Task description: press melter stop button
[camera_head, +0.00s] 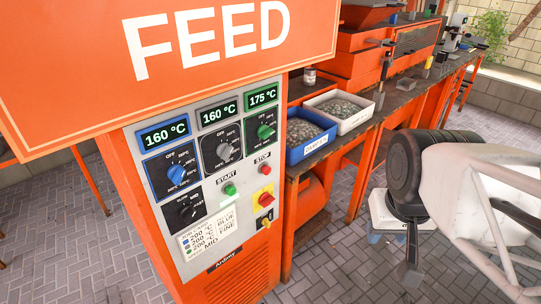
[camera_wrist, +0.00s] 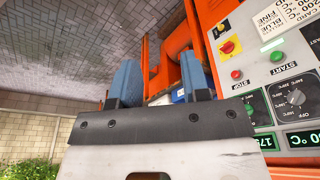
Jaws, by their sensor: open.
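The melter panel (camera_head: 215,235) is a grey control face on an orange cabinet. Its red STOP button (camera_head: 265,170) sits to the right of the green START button (camera_head: 229,189). In the wrist view the panel appears upside down at the right, with the red stop button (camera_wrist: 236,74) and the green start button (camera_wrist: 276,56). My gripper (camera_wrist: 160,82) is open and empty, its two blue fingers spread apart. The stop button lies to the right of both fingers in the wrist view, apart from them. In the head view my arm is at the right, away from the panel.
A red-and-yellow switch (camera_head: 265,198) sits below the stop button. An orange FEED hopper (camera_head: 110,70) overhangs the panel. A blue bin (camera_head: 297,150) and a white bin (camera_head: 352,120) stand on the bench to the right.

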